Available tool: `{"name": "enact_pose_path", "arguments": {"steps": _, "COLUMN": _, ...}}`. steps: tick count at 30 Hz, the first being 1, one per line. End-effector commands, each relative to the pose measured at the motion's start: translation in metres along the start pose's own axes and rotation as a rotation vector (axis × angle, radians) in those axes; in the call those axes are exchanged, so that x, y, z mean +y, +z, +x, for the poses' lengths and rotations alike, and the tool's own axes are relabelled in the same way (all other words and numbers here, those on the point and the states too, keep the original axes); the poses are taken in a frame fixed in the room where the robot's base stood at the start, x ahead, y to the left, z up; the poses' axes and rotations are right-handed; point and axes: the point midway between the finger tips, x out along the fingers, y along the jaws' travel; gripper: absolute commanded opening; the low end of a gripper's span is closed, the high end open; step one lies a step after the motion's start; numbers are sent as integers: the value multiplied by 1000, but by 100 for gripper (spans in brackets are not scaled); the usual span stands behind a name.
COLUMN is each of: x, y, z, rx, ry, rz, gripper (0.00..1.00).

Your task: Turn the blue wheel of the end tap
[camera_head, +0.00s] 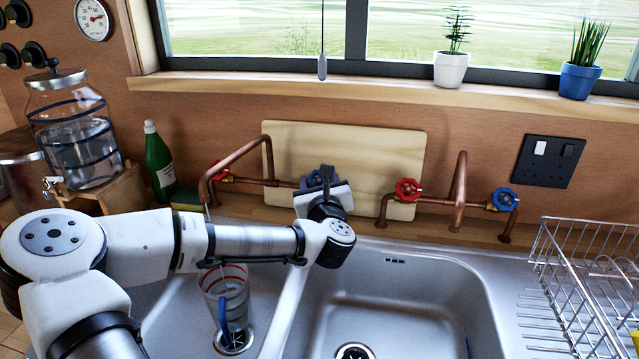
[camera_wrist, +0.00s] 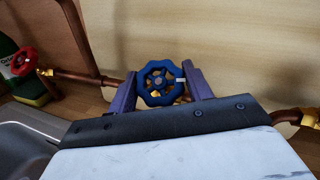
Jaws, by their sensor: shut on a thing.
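Two copper taps stand behind the sink. The left tap (camera_head: 232,158) has a red wheel (camera_head: 217,170), also in the wrist view (camera_wrist: 23,62), and a blue wheel (camera_wrist: 160,83). My gripper (camera_wrist: 160,88) is shut on this blue wheel, with one finger at each side of it. In the head view my gripper (camera_head: 320,178) is at the left tap's right end and hides most of that wheel. The right tap (camera_head: 459,180) has a red wheel (camera_head: 407,190) and a blue wheel (camera_head: 505,199); my gripper is apart from it.
A wooden board (camera_head: 375,150) leans on the wall behind my gripper. A striped glass (camera_head: 228,290) stands in the left basin below my arm. A green bottle (camera_head: 158,160) is at the left and a wire rack (camera_head: 575,285) at the right. The right basin (camera_head: 400,300) looks empty.

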Motion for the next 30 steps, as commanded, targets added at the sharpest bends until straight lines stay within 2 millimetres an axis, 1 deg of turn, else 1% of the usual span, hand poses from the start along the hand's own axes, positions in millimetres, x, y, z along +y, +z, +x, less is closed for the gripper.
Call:
{"name": "enact_pose_path", "arguments": {"steps": 3, "x": -2, "y": -3, "z": 0, "rx": 3, "ry": 95, "rz": -79, "gripper": 27}}
{"name": "enact_pose_path", "arguments": {"steps": 9, "x": -1, "y": -2, "z": 0, "rx": 3, "ry": 199, "rz": -150, "gripper": 27}}
{"name": "enact_pose_path", "arguments": {"steps": 20, "x": 0, "y": 0, "z": 0, "rx": 2, "ry": 216, "rz": -158, "gripper": 28}}
{"name": "enact_pose_path", "arguments": {"steps": 21, "x": 0, "y": 0, "z": 0, "rx": 2, "ry": 216, "rz": -158, "gripper": 54}}
{"name": "enact_pose_path", "arguments": {"steps": 25, "x": 0, "y": 0, "z": 0, "rx": 2, "ry": 216, "rz": -158, "gripper": 71}}
{"name": "enact_pose_path", "arguments": {"steps": 30, "x": 0, "y": 0, "z": 0, "rx": 2, "ry": 215, "rz": -158, "gripper": 72}}
